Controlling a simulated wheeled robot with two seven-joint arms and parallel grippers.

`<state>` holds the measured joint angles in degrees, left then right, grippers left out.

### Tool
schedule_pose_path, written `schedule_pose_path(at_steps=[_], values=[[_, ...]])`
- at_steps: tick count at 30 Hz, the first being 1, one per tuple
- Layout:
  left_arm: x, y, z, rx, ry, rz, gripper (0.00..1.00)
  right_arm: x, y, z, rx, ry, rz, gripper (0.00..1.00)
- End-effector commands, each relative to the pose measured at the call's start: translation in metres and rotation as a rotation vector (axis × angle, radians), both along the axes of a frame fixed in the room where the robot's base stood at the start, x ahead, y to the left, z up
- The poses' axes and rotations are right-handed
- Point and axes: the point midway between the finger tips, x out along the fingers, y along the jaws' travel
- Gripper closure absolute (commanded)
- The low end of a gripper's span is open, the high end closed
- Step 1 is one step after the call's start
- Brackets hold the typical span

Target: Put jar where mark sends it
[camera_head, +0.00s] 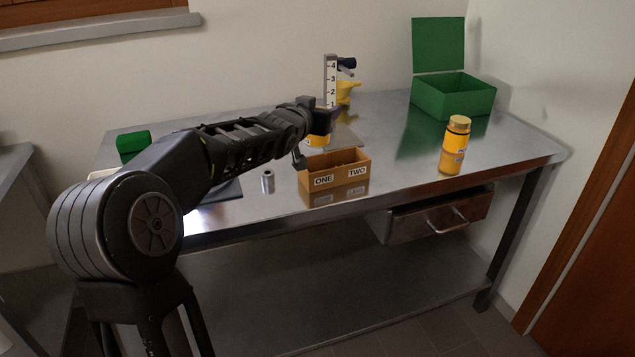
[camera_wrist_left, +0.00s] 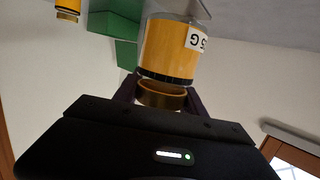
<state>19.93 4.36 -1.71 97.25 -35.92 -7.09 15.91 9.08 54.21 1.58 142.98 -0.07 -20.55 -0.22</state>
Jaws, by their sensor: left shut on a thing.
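A jar with yellow contents (camera_head: 318,141) is under my left gripper (camera_head: 322,122), near the back middle of the table. In the left wrist view the jar (camera_wrist_left: 168,48) shows its gold lid between the fingers of my left gripper (camera_wrist_left: 163,97), which is shut on it. A white label (camera_wrist_left: 196,41) on it is upside down there; I cannot read all of it. I cannot tell whether the jar's base touches anything. A tan box (camera_head: 338,176) with compartments labelled ONE and TWO stands in front. My right gripper is out of view.
A second yellow jar with gold lid (camera_head: 455,147) stands at the right. An open green box (camera_head: 453,97) is behind it. A numbered upright scale (camera_head: 330,82) and a yellow item (camera_head: 349,88) stand behind my gripper. A small metal cylinder (camera_head: 267,182) is near the front edge.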

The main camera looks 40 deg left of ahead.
Motion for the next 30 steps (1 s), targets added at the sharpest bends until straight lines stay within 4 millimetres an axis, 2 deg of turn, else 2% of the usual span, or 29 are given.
schedule_pose_path(at_steps=[5,8,13,17,26,30], values=[[0.000,-0.001,0.001,0.000,-0.002,-0.002,1.00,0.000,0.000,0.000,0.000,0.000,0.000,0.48],[0.001,-0.001,-0.005,-0.001,-0.002,-0.003,1.00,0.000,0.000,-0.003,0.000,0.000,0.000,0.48],[0.001,-0.002,-0.033,-0.002,0.000,-0.003,1.00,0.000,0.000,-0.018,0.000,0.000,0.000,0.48],[0.001,-0.001,-0.049,-0.002,0.000,-0.003,1.00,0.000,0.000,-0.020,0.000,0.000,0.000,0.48],[0.001,-0.001,-0.050,0.000,-0.002,-0.002,1.00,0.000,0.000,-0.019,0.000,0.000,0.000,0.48],[0.001,-0.001,-0.059,0.001,-0.001,-0.003,1.00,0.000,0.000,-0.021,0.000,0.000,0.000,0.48]])
